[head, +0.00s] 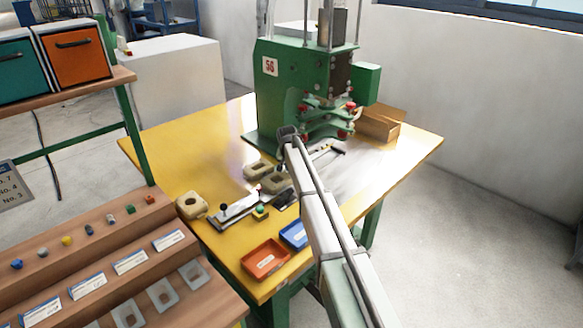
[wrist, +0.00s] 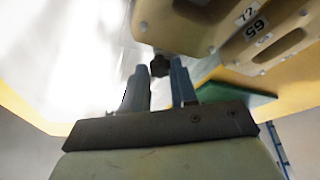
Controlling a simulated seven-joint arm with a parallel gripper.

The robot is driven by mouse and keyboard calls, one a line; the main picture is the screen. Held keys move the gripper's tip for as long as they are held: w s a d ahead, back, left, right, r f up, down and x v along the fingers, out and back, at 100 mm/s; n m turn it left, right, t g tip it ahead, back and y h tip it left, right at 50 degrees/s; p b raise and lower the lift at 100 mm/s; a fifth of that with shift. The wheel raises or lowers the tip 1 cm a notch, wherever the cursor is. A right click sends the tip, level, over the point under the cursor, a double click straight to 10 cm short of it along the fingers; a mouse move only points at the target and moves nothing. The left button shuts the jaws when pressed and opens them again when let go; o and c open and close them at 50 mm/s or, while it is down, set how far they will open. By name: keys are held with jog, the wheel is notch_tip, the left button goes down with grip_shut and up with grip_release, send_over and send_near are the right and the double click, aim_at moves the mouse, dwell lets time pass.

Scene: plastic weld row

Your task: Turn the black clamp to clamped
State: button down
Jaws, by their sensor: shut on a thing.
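My gripper (wrist: 158,68) has its two grey fingers on either side of a small black knob, part of the black clamp (wrist: 160,66), and is shut on it. In the head view my gripper (head: 283,152) is at the far end of my arm, over the table beside the green press. There the held knob is hidden or too small to make out. How far the clamp is turned cannot be told.
The green press (head: 295,90) stands at the back of the yellow table (head: 165,150). Beige blocks (head: 274,183) lie close to my gripper. A metal fixture with a black knob (head: 223,208), a red tray (head: 265,259) and a blue tray (head: 294,234) are nearer.

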jog(key=c, duration=0.9)
grip_release()
jog(key=v, duration=1.4)
jog(key=shift+w, duration=0.15)
